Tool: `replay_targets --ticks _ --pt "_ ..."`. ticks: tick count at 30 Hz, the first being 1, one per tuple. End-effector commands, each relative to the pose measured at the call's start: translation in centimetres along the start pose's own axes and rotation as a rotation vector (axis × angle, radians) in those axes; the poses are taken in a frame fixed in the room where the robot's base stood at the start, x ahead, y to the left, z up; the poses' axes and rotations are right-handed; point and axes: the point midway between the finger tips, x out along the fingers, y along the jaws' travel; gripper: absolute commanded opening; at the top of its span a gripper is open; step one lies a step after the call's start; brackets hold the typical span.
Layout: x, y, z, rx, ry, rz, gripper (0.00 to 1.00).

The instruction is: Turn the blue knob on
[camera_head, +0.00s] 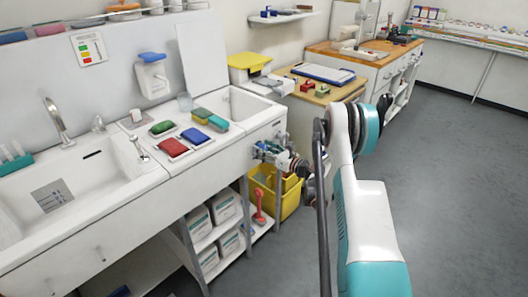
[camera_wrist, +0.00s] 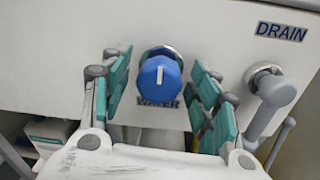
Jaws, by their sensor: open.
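The blue knob (camera_wrist: 159,79) is on the white panel in the wrist view, with a pale pointer line that stands upright near its top. Raised dark letters reading WATER (camera_wrist: 160,102) sit just below it and are partly covered. My gripper (camera_wrist: 160,88) is open, with one teal-padded finger on each side of the knob and a visible gap on both sides. In the head view my gripper (camera_head: 268,150) is at the front right end of the sink counter, and the knob is too small to make out there.
A grey lever (camera_wrist: 277,92) under a DRAIN label is close to the right finger. The white sink counter (camera_head: 180,178) carries sponges and cloths. A yellow bin (camera_head: 284,203) is below my gripper. A shelf with boxes (camera_head: 210,236) stands under the counter. Open floor lies to the right.

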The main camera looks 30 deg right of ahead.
Motion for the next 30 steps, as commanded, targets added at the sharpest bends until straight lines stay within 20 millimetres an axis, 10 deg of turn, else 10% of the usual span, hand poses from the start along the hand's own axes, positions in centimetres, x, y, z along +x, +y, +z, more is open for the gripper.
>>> replay_targets --ticks 6,13,30 --pt "0.03 0.01 0.03 0.000 0.000 0.000 0.56" --pt "0.01 0.01 0.02 0.000 0.000 0.000 0.11" --pt "0.02 0.02 0.02 -0.146 0.008 0.000 0.11"
